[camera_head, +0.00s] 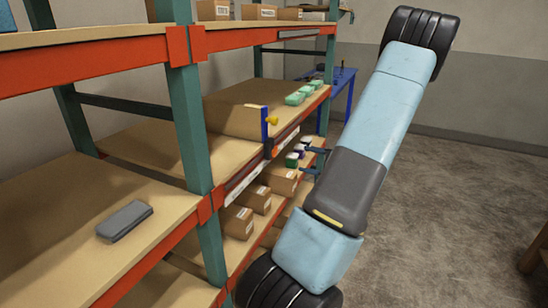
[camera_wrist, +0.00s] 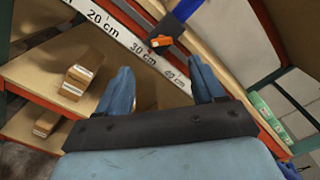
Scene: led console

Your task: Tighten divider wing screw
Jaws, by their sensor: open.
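In the head view my gripper (camera_head: 312,160) is right of the divider.
A white ruler strip (camera_wrist: 115,32) runs along the shelf edge. Cardboard boxes (camera_wrist: 77,80) stand on the shelf below. Green boxes (camera_head: 300,95) sit at the far end of the divider's shelf. A grey case (camera_head: 124,220) lies on the near shelf. The floor at right is mostly clear.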

